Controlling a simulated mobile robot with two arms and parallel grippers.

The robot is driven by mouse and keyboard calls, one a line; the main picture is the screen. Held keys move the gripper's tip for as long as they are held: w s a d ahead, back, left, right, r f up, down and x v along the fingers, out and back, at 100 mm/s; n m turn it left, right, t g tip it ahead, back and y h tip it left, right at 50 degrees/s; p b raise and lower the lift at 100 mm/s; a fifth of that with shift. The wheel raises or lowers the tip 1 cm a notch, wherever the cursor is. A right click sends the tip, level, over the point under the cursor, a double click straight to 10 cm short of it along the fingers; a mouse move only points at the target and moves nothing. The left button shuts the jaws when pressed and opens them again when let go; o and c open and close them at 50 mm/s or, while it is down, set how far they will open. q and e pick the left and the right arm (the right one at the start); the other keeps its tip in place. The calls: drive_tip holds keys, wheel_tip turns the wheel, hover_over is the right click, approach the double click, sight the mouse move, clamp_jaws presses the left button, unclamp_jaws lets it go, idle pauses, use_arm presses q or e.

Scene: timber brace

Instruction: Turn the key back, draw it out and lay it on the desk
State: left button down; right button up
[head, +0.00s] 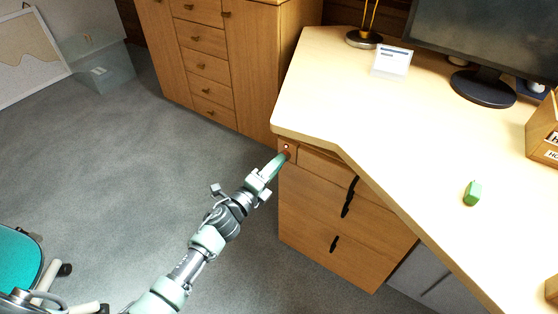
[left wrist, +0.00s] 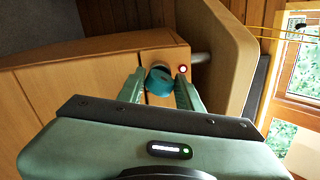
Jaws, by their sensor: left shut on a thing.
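The desk (head: 400,120) has a pale top with a wooden drawer unit (head: 330,215) below it. My left gripper (head: 281,158) is at the upper left corner of the drawer front, just under the desk edge. In the left wrist view its fingers (left wrist: 160,77) are shut on a teal rounded piece, the key's head (left wrist: 158,82), against the wood front. The key's shaft and its keyhole are hidden, so I cannot tell how far in it sits or its turn. A small red-ringed light (left wrist: 183,68) is beside the right fingertip. My right gripper is not in view.
The front left desktop is clear. A cabinet (head: 215,55) stands behind; a teal chair (head: 18,262) is at lower left.

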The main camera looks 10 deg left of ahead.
use_arm(q)
drive_tip(key=n, duration=0.6)
drive_tip(key=c, duration=1.9)
unclamp_jaws()
clamp_jaws()
drive_tip(key=shift+s, duration=0.1)
drive_tip(key=shift+s+a, duration=0.1)
drive_tip(key=shift+s, duration=0.05)
drive_tip(key=p+v, duration=0.1)
drive_tip(key=v, duration=0.2)
drive_tip(key=shift+s+a, duration=0.1)
drive_tip(key=shift+s, duration=0.15)
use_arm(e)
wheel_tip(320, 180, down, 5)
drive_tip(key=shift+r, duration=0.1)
